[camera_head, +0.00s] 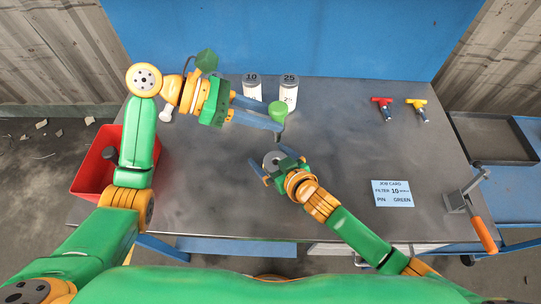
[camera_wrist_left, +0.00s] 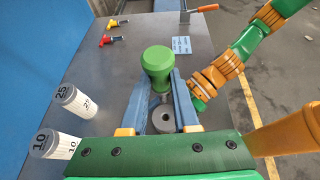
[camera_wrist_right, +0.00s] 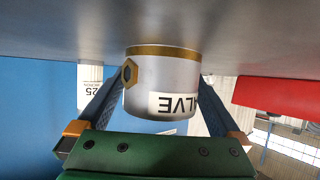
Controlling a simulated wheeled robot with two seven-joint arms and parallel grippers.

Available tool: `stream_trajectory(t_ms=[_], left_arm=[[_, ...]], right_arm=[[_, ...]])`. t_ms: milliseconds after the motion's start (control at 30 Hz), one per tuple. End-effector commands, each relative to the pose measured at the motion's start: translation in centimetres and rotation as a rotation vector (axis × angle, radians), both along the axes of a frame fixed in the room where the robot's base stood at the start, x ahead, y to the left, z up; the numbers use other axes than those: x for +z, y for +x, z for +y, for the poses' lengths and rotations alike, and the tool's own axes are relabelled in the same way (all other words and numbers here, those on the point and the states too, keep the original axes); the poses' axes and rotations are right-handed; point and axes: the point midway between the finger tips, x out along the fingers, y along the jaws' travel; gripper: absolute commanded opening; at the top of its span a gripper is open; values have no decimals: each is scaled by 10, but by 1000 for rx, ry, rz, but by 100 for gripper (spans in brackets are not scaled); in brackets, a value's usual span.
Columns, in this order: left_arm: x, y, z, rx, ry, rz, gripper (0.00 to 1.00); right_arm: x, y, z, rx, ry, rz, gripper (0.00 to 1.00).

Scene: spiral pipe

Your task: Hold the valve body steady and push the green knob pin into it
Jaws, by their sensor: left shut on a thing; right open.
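The green knob pin (camera_head: 278,111) is held by my left gripper (camera_head: 279,120), which is shut on it. In the left wrist view the green knob (camera_wrist_left: 157,62) stands above the fingers, its metal stem pointing down. The grey valve body (camera_head: 271,161) stands upright on the table; its round top with a central hole (camera_wrist_left: 164,118) shows in the left wrist view. The pin is apart from it, toward the back of the table. My right gripper (camera_head: 268,157) is open with its fingers on both sides of the valve body. The right wrist view shows the "VALVE" label (camera_wrist_right: 175,104) upside down.
Filter canisters 10 (camera_head: 251,88) and 25 (camera_head: 289,92) stand behind my left gripper. Red (camera_head: 382,106) and yellow (camera_head: 418,108) pins lie at the back right.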

Motion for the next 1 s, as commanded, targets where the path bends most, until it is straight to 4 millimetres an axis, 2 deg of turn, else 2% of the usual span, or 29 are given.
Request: stream_trajectory(t_ms=[100, 133, 400, 500, 1000], left_arm=[[0, 0, 0, 0, -1, 0, 0], [0, 0, 0, 0, -1, 0, 0], [0, 0, 0, 0, -1, 0, 0], [0, 0, 0, 0, -1, 0, 0], [0, 0, 0, 0, 0, 0, 0]], right_arm=[[0, 0, 0, 0, 0, 0, 100], [0, 0, 0, 0, 0, 0, 97], [0, 0, 0, 0, 0, 1, 24], [0, 0, 0, 0, 0, 1, 0], [0, 0, 0, 0, 0, 2, 0]])
